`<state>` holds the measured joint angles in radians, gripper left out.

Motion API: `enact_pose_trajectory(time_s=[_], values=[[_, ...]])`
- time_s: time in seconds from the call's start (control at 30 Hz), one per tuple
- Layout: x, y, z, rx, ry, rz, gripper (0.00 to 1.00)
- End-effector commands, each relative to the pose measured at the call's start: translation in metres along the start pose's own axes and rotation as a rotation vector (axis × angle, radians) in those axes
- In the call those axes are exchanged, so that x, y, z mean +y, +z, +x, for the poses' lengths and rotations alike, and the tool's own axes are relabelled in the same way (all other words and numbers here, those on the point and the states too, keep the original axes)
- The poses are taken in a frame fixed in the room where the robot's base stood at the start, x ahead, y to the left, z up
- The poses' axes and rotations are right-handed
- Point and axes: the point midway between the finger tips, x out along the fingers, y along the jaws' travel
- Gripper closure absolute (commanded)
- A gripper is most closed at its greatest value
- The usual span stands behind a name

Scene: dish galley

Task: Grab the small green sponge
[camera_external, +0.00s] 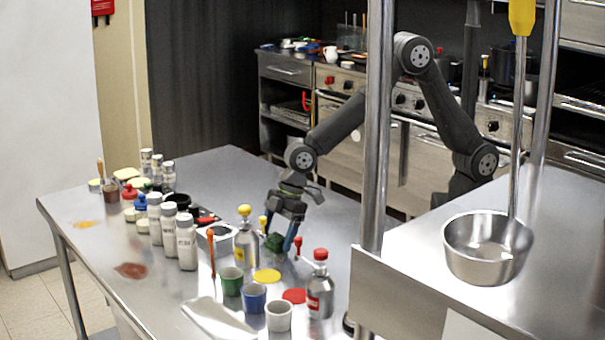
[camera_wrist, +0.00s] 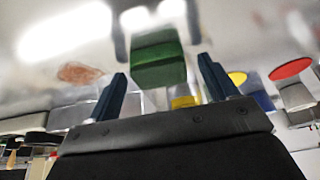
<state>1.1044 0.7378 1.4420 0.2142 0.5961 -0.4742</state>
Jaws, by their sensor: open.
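The small green sponge (camera_external: 274,242) is on the steel table, seen between my gripper's fingers in the external view. In the wrist view, a dark green block, which looks like the same sponge (camera_wrist: 158,62), appears between and a little beyond the two blue fingertips. My gripper (camera_external: 278,236) is open and low over the table, pointing down. Neither finger is visibly closed on the sponge; in the wrist view, the gripper (camera_wrist: 165,80) has gaps on both sides of it. Exact contact and height are hard to tell.
A yellow-topped bottle (camera_external: 246,242) stands close left of my gripper, and a red-headed item (camera_external: 298,244) close right. Green (camera_external: 231,281), blue (camera_external: 253,298) and white (camera_external: 278,316) cups and a red-capped bottle (camera_external: 320,290) stand in front. The table behind my gripper is clear.

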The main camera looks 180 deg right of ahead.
Motion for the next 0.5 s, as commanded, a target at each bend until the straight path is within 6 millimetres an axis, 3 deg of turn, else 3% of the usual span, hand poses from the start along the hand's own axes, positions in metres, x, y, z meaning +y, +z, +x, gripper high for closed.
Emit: enact_pose_trajectory(time_s=[0.1, 0.33, 0.5], values=[[-0.0001, -0.0001, -0.0005, 0.0, 0.0, 0.0, 0.22], [-0.0001, 0.0, -0.0006, 0.0, 0.0, 0.0, 0.67], [-0.0002, 0.0, -0.0006, 0.0, 0.0, 0.0, 0.71]])
